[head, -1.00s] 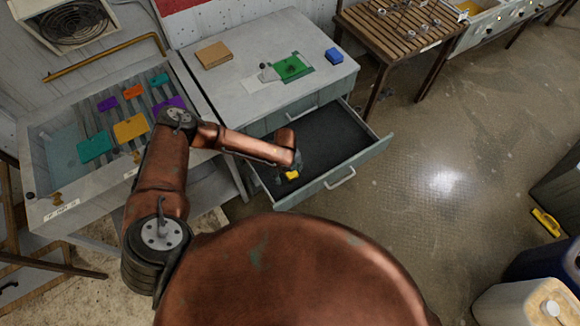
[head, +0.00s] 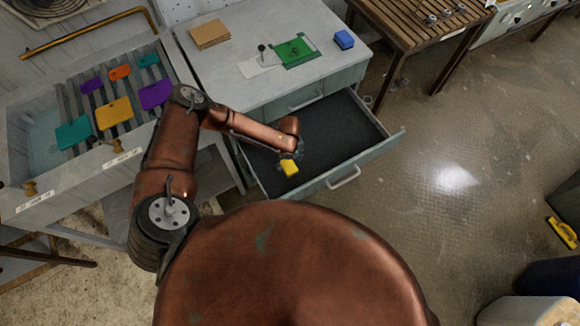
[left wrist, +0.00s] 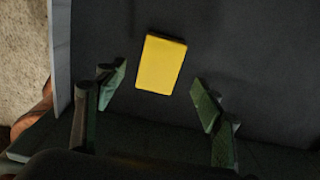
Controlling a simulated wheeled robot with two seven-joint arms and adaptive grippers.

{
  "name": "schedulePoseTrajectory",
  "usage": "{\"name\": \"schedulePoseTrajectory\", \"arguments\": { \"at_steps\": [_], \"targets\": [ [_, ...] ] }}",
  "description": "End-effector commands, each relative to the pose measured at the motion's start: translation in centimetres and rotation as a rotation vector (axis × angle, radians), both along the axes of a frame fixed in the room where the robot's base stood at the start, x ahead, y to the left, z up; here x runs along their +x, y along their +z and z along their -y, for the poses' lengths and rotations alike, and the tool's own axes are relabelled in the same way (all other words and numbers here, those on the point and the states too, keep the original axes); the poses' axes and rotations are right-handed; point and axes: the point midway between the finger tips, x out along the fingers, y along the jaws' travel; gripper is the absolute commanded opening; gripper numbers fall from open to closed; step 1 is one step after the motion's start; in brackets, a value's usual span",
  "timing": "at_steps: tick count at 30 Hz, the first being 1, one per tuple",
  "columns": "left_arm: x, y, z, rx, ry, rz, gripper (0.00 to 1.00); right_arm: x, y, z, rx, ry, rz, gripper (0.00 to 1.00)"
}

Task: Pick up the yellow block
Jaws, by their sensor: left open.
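The yellow block (head: 289,168) lies in the open drawer, near its front left part. In the left wrist view the yellow block (left wrist: 161,64) rests on the dark drawer floor, slightly tilted in the picture. My left gripper (left wrist: 160,88) is open, its two green fingers apart on either side, with the block just ahead of and between the fingertips. In the head view my left gripper (head: 288,158) is over the drawer next to the block and mostly hidden by my arm. My right gripper is not in view.
The open drawer (head: 372,163) has raised walls around a dark floor with free room to the right. On the cabinet top (head: 230,88) are a tan block (head: 210,34), a green plate (head: 296,51) and a blue block (head: 344,39). A rack with several coloured plates stands at left.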

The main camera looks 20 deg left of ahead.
Motion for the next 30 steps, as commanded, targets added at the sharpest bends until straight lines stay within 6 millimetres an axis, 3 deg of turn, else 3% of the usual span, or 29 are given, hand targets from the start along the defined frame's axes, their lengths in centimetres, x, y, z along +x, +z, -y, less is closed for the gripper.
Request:
{"name": "schedulePoseTrajectory", "arguments": {
  "at_steps": [12,21,30],
  "targets": [
    [-0.2,-5.3,0.3,0.000,0.000,0.000,0.62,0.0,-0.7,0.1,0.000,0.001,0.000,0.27],
    [-0.1,-5.6,0.3,0.000,-0.002,0.000,0.62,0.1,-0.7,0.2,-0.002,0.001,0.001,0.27],
    [-0.1,-5.6,0.4,-0.001,-0.002,0.001,0.41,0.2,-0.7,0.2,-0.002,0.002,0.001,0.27]
  ]
}}
